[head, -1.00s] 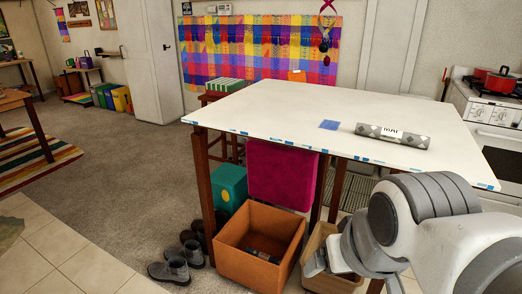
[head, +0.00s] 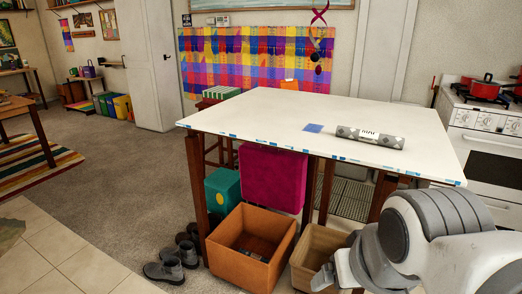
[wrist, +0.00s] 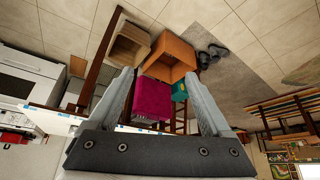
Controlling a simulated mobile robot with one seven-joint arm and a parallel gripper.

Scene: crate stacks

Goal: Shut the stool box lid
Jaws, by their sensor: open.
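The likely stool box is the orange-brown box (head: 248,268) on the floor under the white table's front edge. It is open at the top, with small dark items inside. A magenta padded panel (head: 271,180) stands upright at its back and looks like its raised lid; the hinge is not clear. Both show upside down in the wrist view, the box (wrist: 170,57) beyond the fingers and the panel (wrist: 153,101) between them. My gripper (wrist: 158,74) is open and empty. In the head view my gripper (head: 338,272) is low, right of the box and apart from it.
A tan open crate (head: 318,243) stands right of the box, close to my gripper. A teal box (head: 222,190) is behind left, and dark shoes (head: 166,270) lie left. The white table (head: 300,115) overhangs the panel. Carpet at left is clear.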

